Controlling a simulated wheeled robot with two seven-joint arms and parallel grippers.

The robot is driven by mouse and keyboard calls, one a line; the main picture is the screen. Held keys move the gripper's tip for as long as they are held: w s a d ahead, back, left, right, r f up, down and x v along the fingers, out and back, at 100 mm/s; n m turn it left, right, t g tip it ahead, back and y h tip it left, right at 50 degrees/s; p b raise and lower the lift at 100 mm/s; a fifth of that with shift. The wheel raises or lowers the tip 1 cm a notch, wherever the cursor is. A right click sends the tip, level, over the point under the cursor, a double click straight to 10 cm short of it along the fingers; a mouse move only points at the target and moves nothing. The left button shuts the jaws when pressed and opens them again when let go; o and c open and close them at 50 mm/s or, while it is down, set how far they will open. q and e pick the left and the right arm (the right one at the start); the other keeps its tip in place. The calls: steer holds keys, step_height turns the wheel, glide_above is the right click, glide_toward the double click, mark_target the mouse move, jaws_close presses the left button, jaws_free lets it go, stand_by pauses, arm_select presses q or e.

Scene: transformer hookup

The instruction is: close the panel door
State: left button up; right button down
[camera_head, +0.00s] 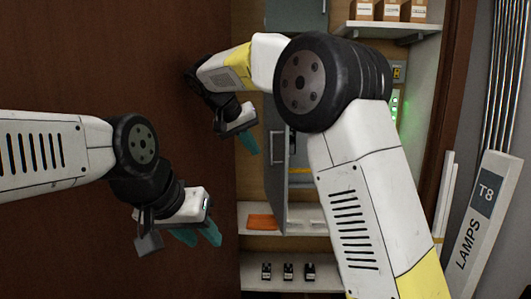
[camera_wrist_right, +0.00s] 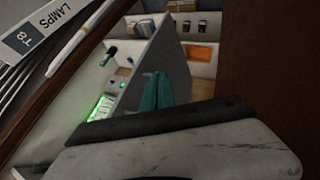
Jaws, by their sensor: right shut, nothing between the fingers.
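The grey panel door (camera_head: 274,186) stands open in the head view, swung out from the cabinet, with a bar handle on its face. My right arm covers part of the cabinet behind it. My right gripper (camera_head: 249,143) is shut and empty, just left of the door's upper part. In the right wrist view its teal fingertips (camera_wrist_right: 156,90) are together in front of the grey door (camera_wrist_right: 172,50); whether they touch it I cannot tell. A green-lit panel (camera_wrist_right: 102,107) shows beside the door. My left gripper (camera_head: 198,235) is open and empty, lower left, before the brown wood.
An orange item (camera_head: 262,222) lies on a shelf, with several small black items (camera_head: 288,271) below. Small boxes (camera_head: 390,10) stand on the upper right shelf. A "LAMPS T8" box (camera_head: 483,210) with long tubes leans at right. Brown wood (camera_head: 90,60) fills the left.

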mark_target(284, 173)
steer(key=shift+w+d+f, duration=0.8)
steer(key=shift+d+f, duration=0.3)
steer(key=shift+d, duration=0.1)
steer(key=shift+w+d+f, duration=0.85)
steer(key=shift+d+f, duration=0.3)
steer(key=shift+d, duration=0.05)
steer(key=shift+w+d+f, duration=0.8)
steer(key=shift+d+f, duration=0.3)
steer(key=shift+d, duration=0.1)
